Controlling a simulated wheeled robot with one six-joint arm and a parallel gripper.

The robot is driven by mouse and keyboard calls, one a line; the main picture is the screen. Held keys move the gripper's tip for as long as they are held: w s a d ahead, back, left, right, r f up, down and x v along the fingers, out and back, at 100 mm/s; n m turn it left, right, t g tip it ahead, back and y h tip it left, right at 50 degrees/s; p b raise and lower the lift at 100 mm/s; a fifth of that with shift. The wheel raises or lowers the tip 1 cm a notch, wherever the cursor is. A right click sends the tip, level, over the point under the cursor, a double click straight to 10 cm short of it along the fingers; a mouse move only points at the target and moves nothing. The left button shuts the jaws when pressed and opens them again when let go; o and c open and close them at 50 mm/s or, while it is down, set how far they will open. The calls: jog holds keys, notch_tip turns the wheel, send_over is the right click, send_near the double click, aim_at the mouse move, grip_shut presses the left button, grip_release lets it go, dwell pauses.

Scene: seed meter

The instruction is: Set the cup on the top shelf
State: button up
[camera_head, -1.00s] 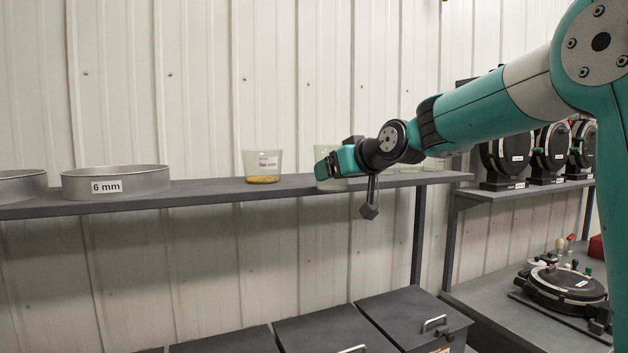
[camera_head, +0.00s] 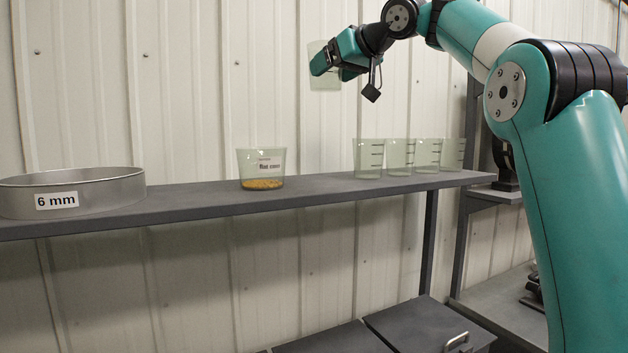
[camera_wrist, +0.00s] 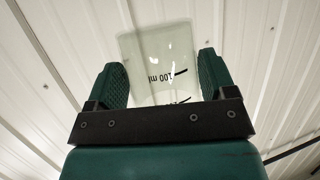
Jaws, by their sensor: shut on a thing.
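My gripper (camera_head: 330,62) is shut on a clear cup (camera_head: 323,76) and holds it in the air, well above the dark grey top shelf (camera_head: 330,188). In the head view the cup is partly hidden behind the gripper. In the wrist view the cup (camera_wrist: 158,58) sits between the two green fingers (camera_wrist: 163,80), with a "100 ml" mark on its wall. It looks empty. On the shelf below stands another clear cup with yellow grain and a label (camera_head: 262,170).
Several clear empty cups (camera_head: 368,158) stand in a row on the shelf's right part. A metal sieve marked "6 mm" (camera_head: 110,192) stands at the left. Bare shelf lies between the grain cup and the row. A corrugated wall (camera_head: 200,80) is close behind.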

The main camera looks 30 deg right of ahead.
jog(key=f+b, duration=0.2)
jog(key=f, duration=0.5)
jog(key=f+b, duration=0.3)
jog(key=f, duration=0.5)
jog(key=shift+w+a+f, duration=0.1)
jog(key=shift+a+f, duration=0.1)
jog(key=shift+f, duration=2.1)
jog(key=shift+f, duration=0.1)
jog(key=shift+f, duration=0.15)
jog(key=o, duration=0.9)
jog(key=shift+o, duration=0.2)
